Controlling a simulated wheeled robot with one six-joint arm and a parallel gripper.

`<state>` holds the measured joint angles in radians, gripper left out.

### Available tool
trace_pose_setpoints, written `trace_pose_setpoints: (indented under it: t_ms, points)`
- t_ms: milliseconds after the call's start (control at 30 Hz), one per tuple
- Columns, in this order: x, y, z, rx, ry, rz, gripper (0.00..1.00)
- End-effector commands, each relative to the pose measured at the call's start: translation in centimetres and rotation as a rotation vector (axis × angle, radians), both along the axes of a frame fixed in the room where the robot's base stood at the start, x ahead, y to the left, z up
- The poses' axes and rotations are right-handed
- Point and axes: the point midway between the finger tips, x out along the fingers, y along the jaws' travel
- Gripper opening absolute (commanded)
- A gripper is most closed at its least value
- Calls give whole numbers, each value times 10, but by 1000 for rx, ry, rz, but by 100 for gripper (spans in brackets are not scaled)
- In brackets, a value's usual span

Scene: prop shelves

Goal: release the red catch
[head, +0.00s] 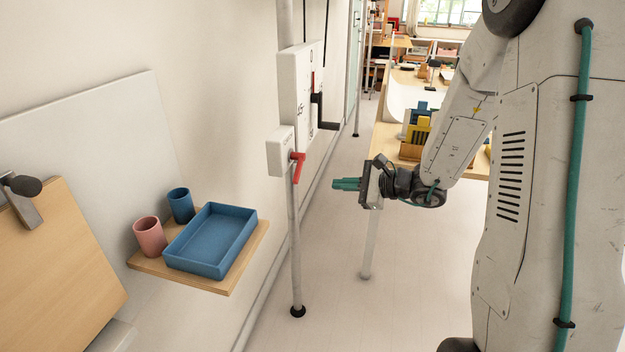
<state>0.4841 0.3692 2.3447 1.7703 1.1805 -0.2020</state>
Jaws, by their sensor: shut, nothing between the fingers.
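The red catch (297,167) is a small red lever on the front of a white box (281,152), which is fixed to an upright pole. The lever's end hangs down beside the box. My gripper (335,184) has teal fingers that point left toward the catch. The fingers are shut and empty. In the picture they are a little to the right of the catch and slightly lower, with a visible gap between. How far apart they are in depth I cannot tell.
A larger white panel (300,85) with a black handle (324,112) is above the box. The pole (295,250) runs to the floor. At left, a wall shelf (217,285) holds a blue tray (250,222), a pink cup (150,237) and a blue cup (181,206). The floor below my gripper looks clear.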

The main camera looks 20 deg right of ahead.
Motion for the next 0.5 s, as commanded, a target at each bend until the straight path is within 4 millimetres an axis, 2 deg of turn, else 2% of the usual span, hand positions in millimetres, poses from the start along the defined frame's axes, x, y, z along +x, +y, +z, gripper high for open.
trace_pose_setpoints:
  t_ms: [167,500]
  points:
    - [14,14,-5,0,0,5,0]
    - [64,61,-25,0,1,7,0]
